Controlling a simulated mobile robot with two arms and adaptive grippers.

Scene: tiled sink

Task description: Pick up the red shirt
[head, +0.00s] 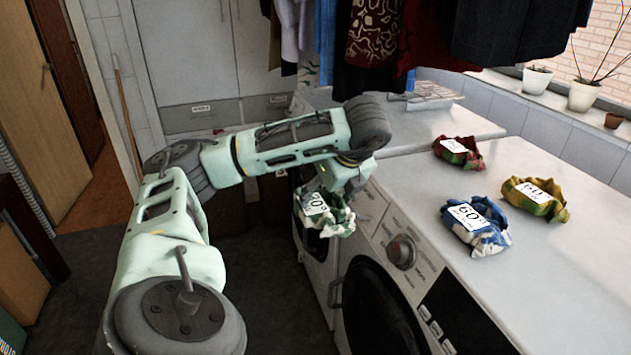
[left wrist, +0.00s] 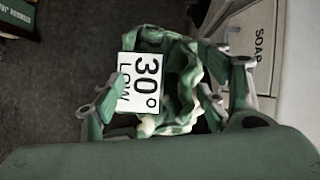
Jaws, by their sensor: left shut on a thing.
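The red shirt (head: 458,154) is a small crumpled red and dark green bundle with a white tag. It lies on the white machine top at the back, right of my left arm. My left gripper (head: 338,192) is in front of the machines, well to the left of the red shirt. It is shut on a green and white shirt (head: 342,219), which hangs below it. In the left wrist view this green and white shirt (left wrist: 183,88) sits between the fingers, with a tag reading "30° LOW". My right gripper is in neither view.
A blue and white shirt (head: 476,226) and a yellow and green shirt (head: 535,199) lie on the nearer machine top. The front-loading machine (head: 398,262) stands below. Dark clothes (head: 375,40) hang above. Potted plants (head: 583,96) line the right sill.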

